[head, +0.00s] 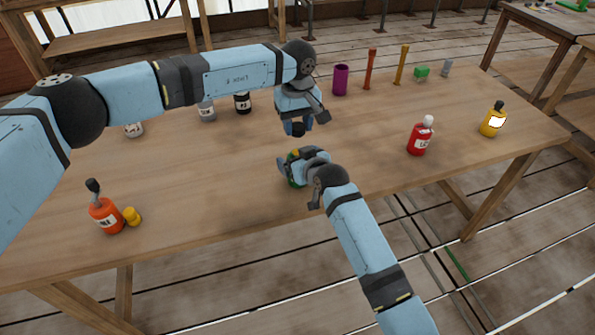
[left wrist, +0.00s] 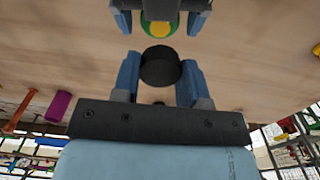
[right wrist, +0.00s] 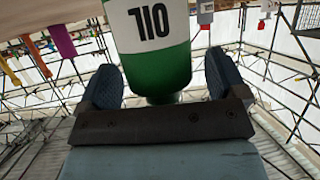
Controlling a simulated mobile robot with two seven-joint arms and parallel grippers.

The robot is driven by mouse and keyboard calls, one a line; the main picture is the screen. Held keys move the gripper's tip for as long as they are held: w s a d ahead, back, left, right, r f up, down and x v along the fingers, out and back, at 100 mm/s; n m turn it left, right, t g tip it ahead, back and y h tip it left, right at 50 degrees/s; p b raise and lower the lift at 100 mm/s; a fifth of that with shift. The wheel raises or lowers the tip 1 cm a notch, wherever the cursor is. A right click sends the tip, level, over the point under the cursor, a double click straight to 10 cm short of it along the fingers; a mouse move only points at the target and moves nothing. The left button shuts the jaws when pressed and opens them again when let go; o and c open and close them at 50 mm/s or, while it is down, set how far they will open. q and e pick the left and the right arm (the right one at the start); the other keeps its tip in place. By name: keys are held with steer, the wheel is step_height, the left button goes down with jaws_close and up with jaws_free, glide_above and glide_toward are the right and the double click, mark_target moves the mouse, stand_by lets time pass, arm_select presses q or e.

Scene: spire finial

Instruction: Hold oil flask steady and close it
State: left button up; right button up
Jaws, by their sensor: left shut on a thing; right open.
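The oil flask (head: 291,183) is green and mostly hidden behind my right gripper (head: 303,160) in the head view. In the right wrist view the flask (right wrist: 155,45) shows a white label with OIL upside down and stands between my open fingers, with gaps beside it. My left gripper (head: 297,122) is shut on a black cap (head: 298,130), held above the flask and apart from it. In the left wrist view the black cap (left wrist: 160,68) sits between the fingers, and the flask's yellow top (left wrist: 158,29) shows beyond it.
An orange bottle (head: 105,216) and a yellow cap (head: 132,217) are at the table's front left. A red bottle (head: 419,140) and a yellow bottle (head: 492,122) stand at the right. A purple cup (head: 341,80) and several small items are at the back. The table between is clear.

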steer(key=c, duration=1.4)
arm_select(q)
steer(key=shift+f, duration=2.5)
steer(key=shift+f, duration=0.1)
steer(key=shift+f, duration=0.8)
